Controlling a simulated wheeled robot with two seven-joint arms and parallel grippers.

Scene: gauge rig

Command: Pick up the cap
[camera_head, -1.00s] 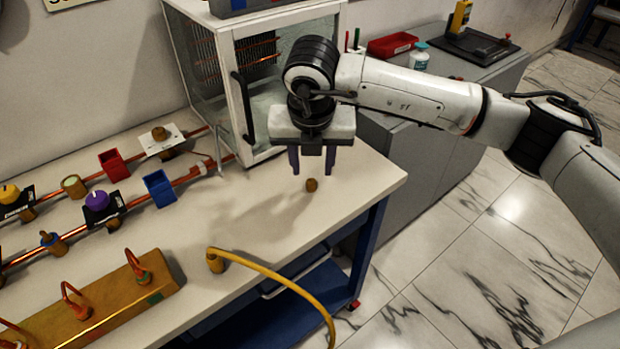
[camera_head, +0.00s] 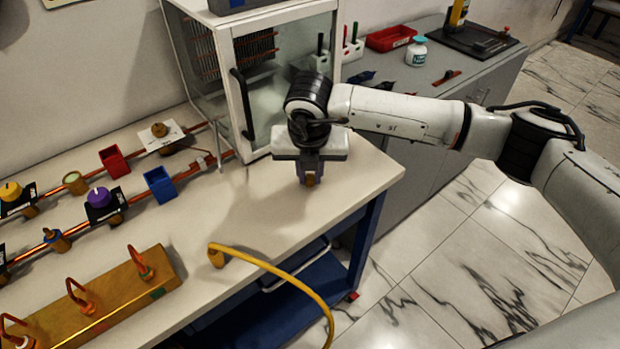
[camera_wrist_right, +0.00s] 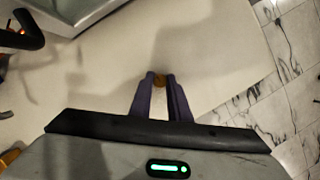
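The cap (camera_head: 310,179) is a small brass-brown piece at the right end of the white bench top. My right gripper (camera_head: 309,180) points down over it, with its two purple fingers drawn close together on either side of the cap. In the right wrist view the cap (camera_wrist_right: 159,80) shows between the two fingertips (camera_wrist_right: 160,78), which appear to touch it. The cap looks to be at bench level; the fingers hide part of it. My left gripper is not in view.
A glass-doored cabinet (camera_head: 245,80) stands just behind my right gripper. A yellow hose (camera_head: 275,270) runs off the bench's front edge. A blue bin (camera_head: 160,186), a red bin (camera_head: 114,162) and copper pipes lie left. The bench around the cap is clear.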

